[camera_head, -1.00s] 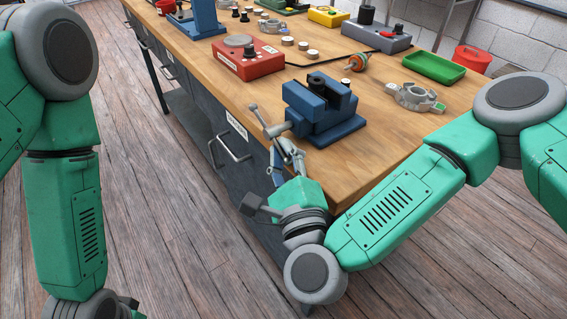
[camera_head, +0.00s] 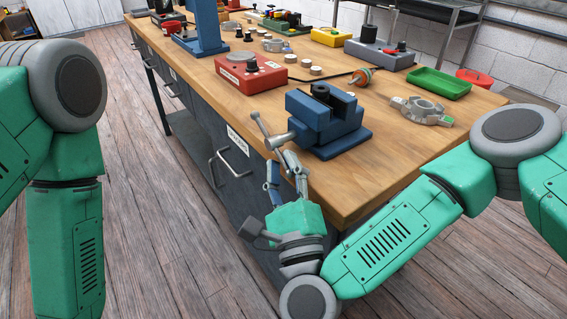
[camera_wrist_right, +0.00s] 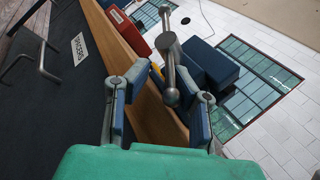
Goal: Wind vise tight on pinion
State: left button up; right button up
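The blue vise (camera_head: 325,128) stands on the bench near its front edge. A dark cylindrical part, probably the pinion (camera_head: 320,91), shows at the top of its jaws; the jaws' grip on it cannot be made out. The vise's grey handle bar (camera_head: 262,125) sticks out past the bench edge; it also shows in the right wrist view (camera_wrist_right: 167,45), with a ball on its end. My right gripper (camera_head: 282,165) is open, just below the handle. In the wrist view its fingers (camera_wrist_right: 161,98) stand on either side of the bar's lower end, with gaps. My left gripper is out of view.
The wooden bench (camera_head: 400,150) carries a red box (camera_head: 250,73), a green tray (camera_head: 439,83), a grey metal bracket (camera_head: 421,111) and an orange-and-metal part (camera_head: 362,76) near the vise. A drawer handle (camera_head: 235,163) juts from the bench front. The floor in front is clear.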

jog(key=shift+s, duration=0.1)
jog(key=v, duration=1.1)
jog(key=shift+s+f, duration=0.25)
jog(key=shift+s, duration=0.1)
jog(key=shift+d, duration=0.1)
